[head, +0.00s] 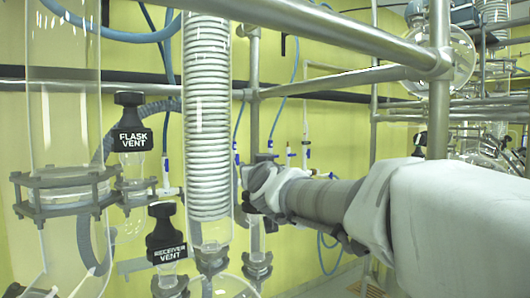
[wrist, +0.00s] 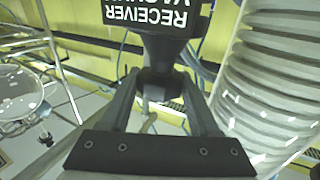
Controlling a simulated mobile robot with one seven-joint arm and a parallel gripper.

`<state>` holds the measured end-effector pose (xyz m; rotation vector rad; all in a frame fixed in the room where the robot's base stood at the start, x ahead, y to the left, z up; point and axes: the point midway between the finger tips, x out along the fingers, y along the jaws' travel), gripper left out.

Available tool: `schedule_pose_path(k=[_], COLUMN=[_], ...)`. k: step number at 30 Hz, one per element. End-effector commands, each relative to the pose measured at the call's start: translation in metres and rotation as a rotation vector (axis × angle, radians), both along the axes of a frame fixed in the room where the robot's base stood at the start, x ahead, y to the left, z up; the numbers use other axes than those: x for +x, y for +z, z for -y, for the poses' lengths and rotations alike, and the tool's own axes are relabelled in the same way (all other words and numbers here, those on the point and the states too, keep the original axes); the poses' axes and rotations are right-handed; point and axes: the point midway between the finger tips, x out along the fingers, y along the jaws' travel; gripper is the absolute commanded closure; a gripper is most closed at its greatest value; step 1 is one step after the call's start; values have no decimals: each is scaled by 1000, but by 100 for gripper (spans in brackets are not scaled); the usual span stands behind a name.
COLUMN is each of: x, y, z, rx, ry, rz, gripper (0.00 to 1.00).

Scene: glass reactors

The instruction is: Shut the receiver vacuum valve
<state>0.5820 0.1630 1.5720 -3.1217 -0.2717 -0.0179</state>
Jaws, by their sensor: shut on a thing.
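The receiver vacuum valve shows in the wrist view as a black handle (wrist: 160,50) under a black label (wrist: 150,15) reading "RECEIVER VACUUM", upside down. In the head view my gripper (head: 249,190) reaches in from the right, just right of the coiled condenser. How far the handle is turned cannot be told.
The coiled glass condenser (head: 207,110) stands close left of my gripper; its ribbed column (wrist: 265,90) is on the right in the wrist view. The flask vent (head: 132,130) and receiver vent (head: 166,240) valves stand farther left. Metal pipes (head: 330,40) cross above my arm.

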Motion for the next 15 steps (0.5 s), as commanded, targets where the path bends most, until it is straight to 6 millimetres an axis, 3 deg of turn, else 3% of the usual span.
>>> schedule_pose_path(k=[1,15], x=[-1,-1], y=[11,9], z=[-1,0], rx=[5,1], ry=[-14,-147], rz=[10,0], gripper=[94,94])
